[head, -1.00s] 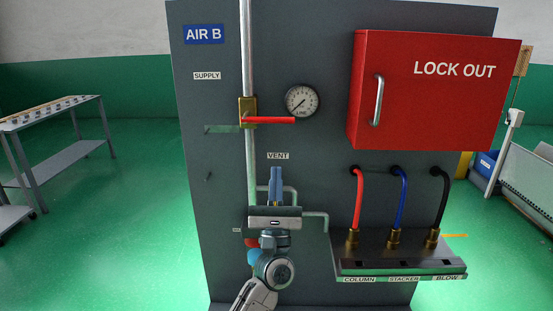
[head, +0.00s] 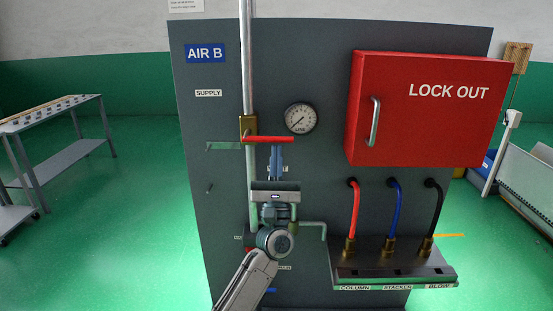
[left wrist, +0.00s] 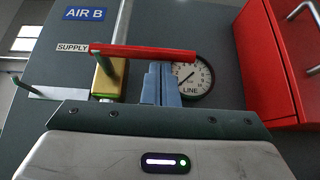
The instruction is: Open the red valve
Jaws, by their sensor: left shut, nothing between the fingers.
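The red valve handle (head: 270,139) is a horizontal bar at the brass valve body (head: 247,127) on the vertical supply pipe. It points right, across the pipe. In the left wrist view the handle (left wrist: 150,53) crosses above the brass body (left wrist: 109,78). My left gripper (head: 276,148) is upright with its blue fingers shut and empty. Its fingertips are just below the handle's right part; in the left wrist view the fingers (left wrist: 161,68) come up close to the bar. I cannot tell whether they touch it. My right gripper is not in view.
A round gauge (head: 301,118) is right of the handle. The red LOCK OUT box (head: 430,120) with a metal handle is further right. Below it, red, blue and black hoses run to a manifold shelf (head: 392,272). The panel left of the pipe is mostly clear.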

